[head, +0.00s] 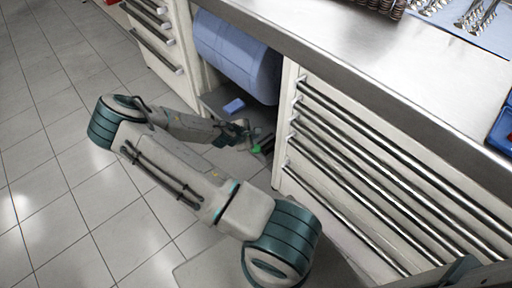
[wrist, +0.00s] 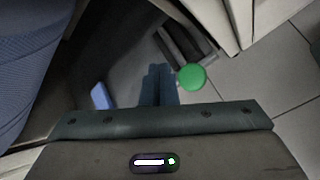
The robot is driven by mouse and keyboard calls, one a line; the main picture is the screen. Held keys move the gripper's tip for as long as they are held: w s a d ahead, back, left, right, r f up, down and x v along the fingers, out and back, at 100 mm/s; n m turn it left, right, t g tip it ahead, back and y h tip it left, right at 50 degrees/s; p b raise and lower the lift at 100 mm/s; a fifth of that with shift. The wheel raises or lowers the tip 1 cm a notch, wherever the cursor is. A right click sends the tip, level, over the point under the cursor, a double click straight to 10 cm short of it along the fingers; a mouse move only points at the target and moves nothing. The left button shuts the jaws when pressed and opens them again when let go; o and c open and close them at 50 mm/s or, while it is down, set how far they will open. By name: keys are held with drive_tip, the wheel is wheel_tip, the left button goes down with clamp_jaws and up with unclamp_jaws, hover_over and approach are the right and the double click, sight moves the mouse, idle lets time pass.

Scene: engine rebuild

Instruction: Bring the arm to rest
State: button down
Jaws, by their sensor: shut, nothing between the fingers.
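My arm (head: 175,170) is stretched low in front of the workbench, bent at the elbow. My gripper (head: 262,143) is at the opening under the bench, between the two drawer cabinets. In the wrist view my gripper (wrist: 160,72) has its two fingers together with nothing between them. A round green thing (wrist: 192,77) shows just right of the fingertips, over a dark grey object (wrist: 182,42). I cannot tell whether my fingers touch either one.
A small blue block (head: 234,106) lies on the low shelf (head: 212,100) under a large blue roll (head: 238,55). A cabinet with long-handled drawers (head: 340,160) stands close right of my gripper. The steel worktop (head: 350,55) is above. Open tiled floor (head: 50,150) lies to the left.

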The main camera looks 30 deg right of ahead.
idle(0.3)
drive_tip(key=s+a+r+m+y+p, duration=0.3)
drive_tip(key=a+r+p, duration=0.5)
drive_tip(key=r, duration=0.8)
drive_tip(key=s+a+r+m+y+p, duration=0.1)
drive_tip(key=a+r+m+y+p, duration=0.45)
drive_tip(key=a+r, duration=0.7)
drive_tip(key=s+r+m+p, duration=0.1)
drive_tip(key=s+r+p, duration=0.2)
drive_tip(key=r, duration=0.7)
drive_tip(key=s+a+r+m+p, duration=0.1)
drive_tip(key=s+r+p, duration=0.2)
drive_tip(key=s+r, duration=0.4)
drive_tip(key=s+r+m+p, duration=0.1)
drive_tip(key=s+r+p, duration=0.2)
drive_tip(key=r, duration=1)
drive_tip(key=shift+s+a+t+p, duration=0.3)
drive_tip(key=shift+s+p, duration=0.05)
drive_tip(key=shift+s, duration=0.65)
